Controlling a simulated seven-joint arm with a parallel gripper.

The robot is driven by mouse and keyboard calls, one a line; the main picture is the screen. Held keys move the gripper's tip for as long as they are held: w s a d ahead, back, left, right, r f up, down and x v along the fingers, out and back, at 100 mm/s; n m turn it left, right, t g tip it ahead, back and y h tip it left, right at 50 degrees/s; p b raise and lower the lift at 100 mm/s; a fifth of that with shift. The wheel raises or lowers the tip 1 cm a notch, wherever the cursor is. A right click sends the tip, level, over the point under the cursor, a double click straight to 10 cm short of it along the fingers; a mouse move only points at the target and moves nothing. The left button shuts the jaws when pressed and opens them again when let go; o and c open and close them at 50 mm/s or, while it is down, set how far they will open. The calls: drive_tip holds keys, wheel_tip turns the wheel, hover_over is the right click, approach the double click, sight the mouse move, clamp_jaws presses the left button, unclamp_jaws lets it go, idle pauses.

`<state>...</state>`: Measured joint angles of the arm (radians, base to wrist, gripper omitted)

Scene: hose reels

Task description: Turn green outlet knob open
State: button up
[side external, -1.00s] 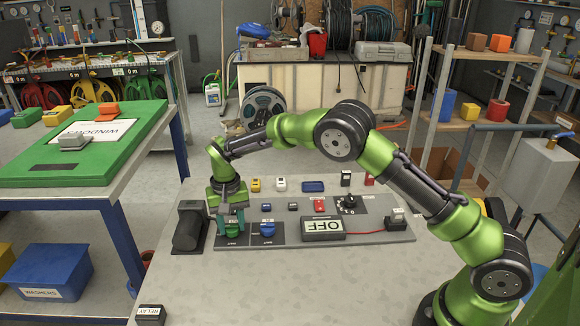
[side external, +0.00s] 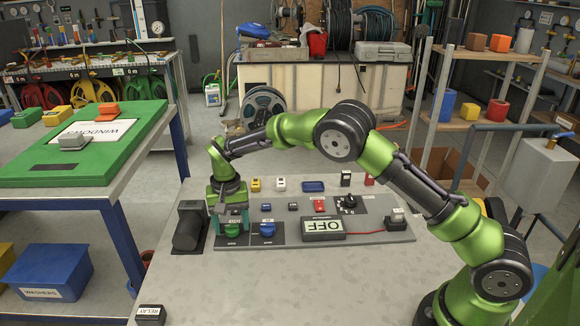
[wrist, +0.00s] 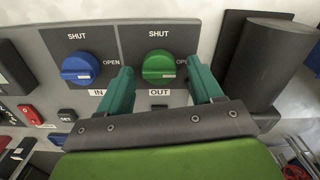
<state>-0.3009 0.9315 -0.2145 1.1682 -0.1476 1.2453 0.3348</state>
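The green outlet knob (wrist: 158,67) sits on the grey panel under the word SHUT, with OPEN to its right and an OUT label below. Its bar lies roughly level, with a pale mark at its right end. It also shows at the panel's front left in the side view (side external: 232,231). My gripper (wrist: 159,65) is open and empty, with one teal finger on each side of the knob and visible gaps between. In the side view my gripper (side external: 231,222) is just above the knob; its exact height is hard to tell.
A blue knob (wrist: 80,68) marked IN is close beside the left finger in the wrist view. A dark cylinder (wrist: 268,62) lies near the right finger.

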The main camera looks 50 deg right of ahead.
sight(232, 225)
wheel_tip(232, 225, up, 17)
idle(0.7)
drive_tip(key=shift+f, duration=0.1)
drive_tip(key=s+d+r+n+t, duration=0.1)
drive_tip(key=s+d+t, duration=0.1)
drive_tip(key=s, duration=0.8)
drive_tip(key=s+d+r+n+t+y, duration=0.1)
drive_tip(key=s+d+r+t, duration=0.1)
drive_tip(key=s, duration=0.8)
drive_tip(key=s+d+r+n+t+y, duration=0.1)
drive_tip(key=s+d+r+t, duration=0.1)
drive_tip(key=s, duration=0.8)
drive_tip(key=shift+d+r+t, duration=0.25)
drive_tip(key=shift+d+t, duration=0.1)
drive_tip(key=shift+t, duration=0.25)
